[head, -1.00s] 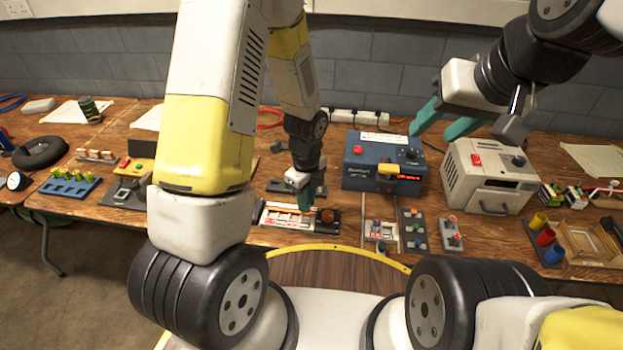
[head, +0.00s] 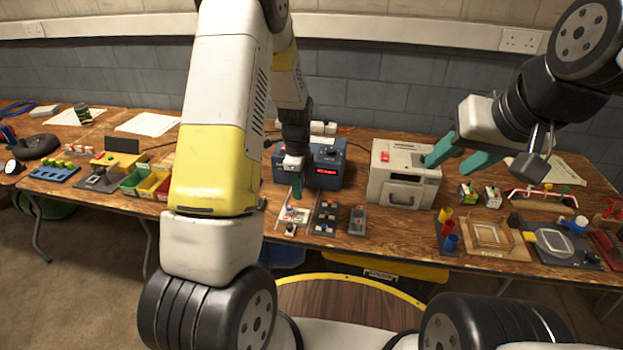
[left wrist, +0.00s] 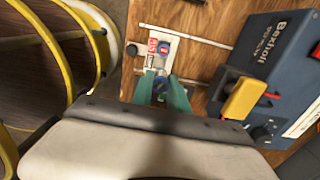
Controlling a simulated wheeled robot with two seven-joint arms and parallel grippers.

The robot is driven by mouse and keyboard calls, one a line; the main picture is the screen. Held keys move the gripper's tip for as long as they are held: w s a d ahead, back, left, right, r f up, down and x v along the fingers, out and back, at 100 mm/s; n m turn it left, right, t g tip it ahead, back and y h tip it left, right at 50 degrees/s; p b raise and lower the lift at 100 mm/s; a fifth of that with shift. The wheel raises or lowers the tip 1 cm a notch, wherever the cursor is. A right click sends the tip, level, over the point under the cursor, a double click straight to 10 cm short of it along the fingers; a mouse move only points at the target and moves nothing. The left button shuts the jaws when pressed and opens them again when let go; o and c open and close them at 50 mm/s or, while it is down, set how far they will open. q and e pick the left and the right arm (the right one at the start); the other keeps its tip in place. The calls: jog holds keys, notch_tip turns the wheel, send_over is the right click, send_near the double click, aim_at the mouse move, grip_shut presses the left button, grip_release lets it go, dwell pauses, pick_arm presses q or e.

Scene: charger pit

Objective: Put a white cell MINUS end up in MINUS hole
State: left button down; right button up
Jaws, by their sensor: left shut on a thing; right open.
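My left gripper (head: 297,190) points down over a small pale panel (head: 284,222) on the bench. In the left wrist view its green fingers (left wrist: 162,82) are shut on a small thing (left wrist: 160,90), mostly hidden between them. I cannot make out its colour or which end is up. The panel in that view (left wrist: 146,62) bears red and blue markings just beyond the fingertips. I cannot read a MINUS mark or tell whether the held thing touches the panel.
A blue device (head: 322,166) stands close behind the left gripper; it shows at right in the wrist view (left wrist: 265,75). Two small grey racks (head: 325,218) (head: 357,220) lie right of the panel. The beige box (head: 404,185) stands further right. Bare bench lies in front of it.

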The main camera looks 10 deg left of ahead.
pick_arm(q)
jog(key=shift+d+f, duration=0.15)
jog(key=shift+f, duration=3.85)
jog(key=shift+f, duration=0.15)
jog(key=c, duration=1.2)
grip_release()
jog(key=shift+r, duration=3.5)
